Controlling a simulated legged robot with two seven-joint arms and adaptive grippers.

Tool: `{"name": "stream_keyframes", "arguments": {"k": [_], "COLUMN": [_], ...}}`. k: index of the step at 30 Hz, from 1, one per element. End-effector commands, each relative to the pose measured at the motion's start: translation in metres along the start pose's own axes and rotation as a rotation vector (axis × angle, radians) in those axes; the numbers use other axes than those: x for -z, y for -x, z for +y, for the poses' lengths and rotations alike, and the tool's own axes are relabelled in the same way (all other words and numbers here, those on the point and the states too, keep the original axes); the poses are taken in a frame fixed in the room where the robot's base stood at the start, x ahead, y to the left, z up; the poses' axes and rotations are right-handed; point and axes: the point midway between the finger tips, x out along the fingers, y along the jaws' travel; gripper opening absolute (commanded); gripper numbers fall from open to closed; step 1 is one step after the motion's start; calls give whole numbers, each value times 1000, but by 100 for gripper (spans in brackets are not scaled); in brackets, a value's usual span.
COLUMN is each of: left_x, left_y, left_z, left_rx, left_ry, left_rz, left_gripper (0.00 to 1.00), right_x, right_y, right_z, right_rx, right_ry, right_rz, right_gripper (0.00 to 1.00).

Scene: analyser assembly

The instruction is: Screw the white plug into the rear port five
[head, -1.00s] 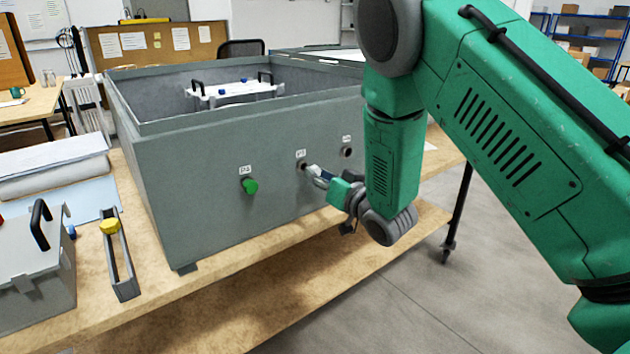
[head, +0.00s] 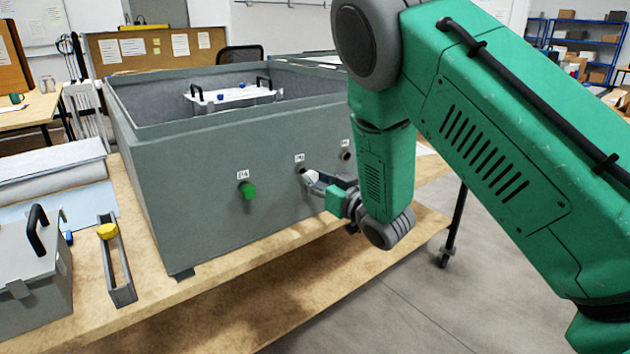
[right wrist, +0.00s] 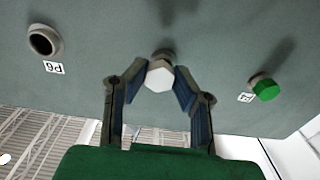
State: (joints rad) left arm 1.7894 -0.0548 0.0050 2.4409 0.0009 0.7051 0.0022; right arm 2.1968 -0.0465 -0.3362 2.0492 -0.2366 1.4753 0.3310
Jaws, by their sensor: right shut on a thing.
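The white plug (right wrist: 159,76) has a hexagonal head and sits between the fingers of my right gripper (right wrist: 158,92), which is shut on it. The plug is at the middle rear port (right wrist: 163,54), in line with it. How deep it sits in the port is hidden behind its head. In the head view my right gripper (head: 320,182) holds the white plug (head: 311,177) against or just in front of the port (head: 303,170) on the grey housing (head: 215,185). My left gripper is not in view.
A green plug (head: 248,190) sits in the neighbouring port. The port labelled P6 (right wrist: 44,40) is empty. A grey holder (head: 118,266) with a yellow plug (head: 107,231) and a grey case (head: 30,285) stand on the wooden table (head: 235,260) at left.

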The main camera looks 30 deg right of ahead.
Motion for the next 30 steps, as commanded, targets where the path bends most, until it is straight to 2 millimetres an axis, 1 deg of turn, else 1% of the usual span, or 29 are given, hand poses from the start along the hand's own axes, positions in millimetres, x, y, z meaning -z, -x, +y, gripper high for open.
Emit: {"name": "stream_keyframes", "arguments": {"k": [18,30], "left_x": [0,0], "left_y": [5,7], "left_z": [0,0], "left_rx": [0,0], "left_ry": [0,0], "left_rz": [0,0], "left_gripper": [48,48], "right_x": [4,4], "right_y": [0,0], "right_z": [-6,-6], "right_rx": [1,0], "right_ry": [-2,-1], "right_rz": [0,0], "right_gripper": [0,0]}}
